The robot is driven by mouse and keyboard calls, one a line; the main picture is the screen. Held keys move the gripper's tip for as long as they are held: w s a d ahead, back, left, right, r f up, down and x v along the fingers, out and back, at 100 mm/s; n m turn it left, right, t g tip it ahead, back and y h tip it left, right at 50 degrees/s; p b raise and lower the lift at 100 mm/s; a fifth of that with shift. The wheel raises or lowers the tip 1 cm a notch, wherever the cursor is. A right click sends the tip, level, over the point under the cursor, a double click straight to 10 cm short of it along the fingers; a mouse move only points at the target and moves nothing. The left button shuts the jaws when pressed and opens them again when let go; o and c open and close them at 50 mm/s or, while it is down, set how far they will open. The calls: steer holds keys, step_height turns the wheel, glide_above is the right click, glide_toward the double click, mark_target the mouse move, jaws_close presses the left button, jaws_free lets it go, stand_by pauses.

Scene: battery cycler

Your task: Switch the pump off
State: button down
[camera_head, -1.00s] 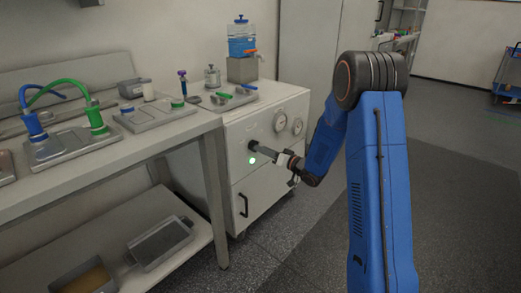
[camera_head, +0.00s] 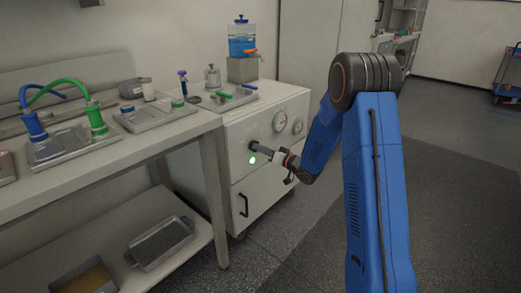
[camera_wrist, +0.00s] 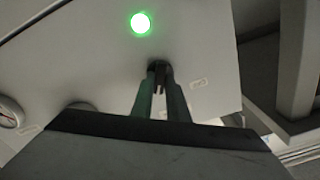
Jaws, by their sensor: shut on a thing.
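The pump is the white cabinet (camera_head: 270,115) in the middle of the head view, with gauges on its front. A dark round knob (camera_wrist: 158,66) sits on that front. My gripper (camera_head: 256,148) reaches the knob from the right, and its fingers (camera_wrist: 160,88) are shut on it in the wrist view. The fingers hide much of the knob. A round green lamp (camera_head: 252,160) glows just below the knob in the head view; it is also lit in the wrist view (camera_wrist: 140,22).
A workbench (camera_head: 160,131) with trays and blue and green hoses stands to the left. A drawer or door handle (camera_head: 243,205) is lower on the cabinet.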

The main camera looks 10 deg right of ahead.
steer(key=shift+n, duration=0.3)
steer(key=n, duration=1)
steer(key=shift+s+n, duration=0.1)
steer(key=shift+n, duration=0.6)
steer(key=c, duration=1.7)
jaws_free()
steer(key=v, duration=1.7)
steer(key=shift+s, duration=0.15)
